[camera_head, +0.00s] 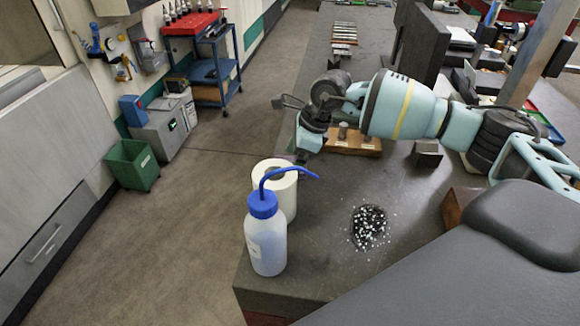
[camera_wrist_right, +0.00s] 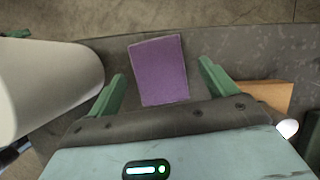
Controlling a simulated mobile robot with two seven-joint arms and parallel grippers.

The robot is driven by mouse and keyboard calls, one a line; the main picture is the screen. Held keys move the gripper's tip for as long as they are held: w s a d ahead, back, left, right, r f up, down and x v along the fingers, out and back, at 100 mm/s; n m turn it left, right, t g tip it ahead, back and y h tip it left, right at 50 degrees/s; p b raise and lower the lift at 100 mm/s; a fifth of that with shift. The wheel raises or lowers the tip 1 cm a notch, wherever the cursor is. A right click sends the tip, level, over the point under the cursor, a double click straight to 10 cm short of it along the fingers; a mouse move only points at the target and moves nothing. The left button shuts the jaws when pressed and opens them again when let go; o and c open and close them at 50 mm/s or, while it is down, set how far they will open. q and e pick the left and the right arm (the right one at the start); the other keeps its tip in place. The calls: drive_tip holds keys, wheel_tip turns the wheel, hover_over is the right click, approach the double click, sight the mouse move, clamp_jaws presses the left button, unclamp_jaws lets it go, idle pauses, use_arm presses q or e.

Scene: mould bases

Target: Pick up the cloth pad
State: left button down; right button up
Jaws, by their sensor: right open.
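The cloth pad (camera_wrist_right: 159,71) is a flat purple rectangle lying on the dark grey bench top (camera_wrist_right: 225,48) in the right wrist view. It is slightly turned, and its near edge reaches the gripper body's outline. My right gripper (camera_wrist_right: 162,72) is open, with its green fingers apart on either side of the pad in the picture. No contact with the pad shows. In the head view my right gripper (camera_head: 302,170) points down near the bench's left edge, behind the paper roll. The pad cannot be made out there. My left gripper is not in view.
A white paper roll (camera_head: 276,183) and a blue-capped wash bottle (camera_head: 267,237) stand at the bench's left edge. The roll also looms left in the wrist view (camera_wrist_right: 40,75). A wooden block (camera_head: 353,148) sits beyond the gripper. Dark-and-white granules (camera_head: 369,226) lie nearer.

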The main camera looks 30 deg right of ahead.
drive_tip(key=shift+a+f, duration=0.1)
drive_tip(key=shift+f, duration=0.3)
drive_tip(key=shift+c, duration=0.3)
drive_tip(key=c, duration=1)
wheel_tip(320, 180, up, 10)
drive_tip(key=shift+r, duration=0.1)
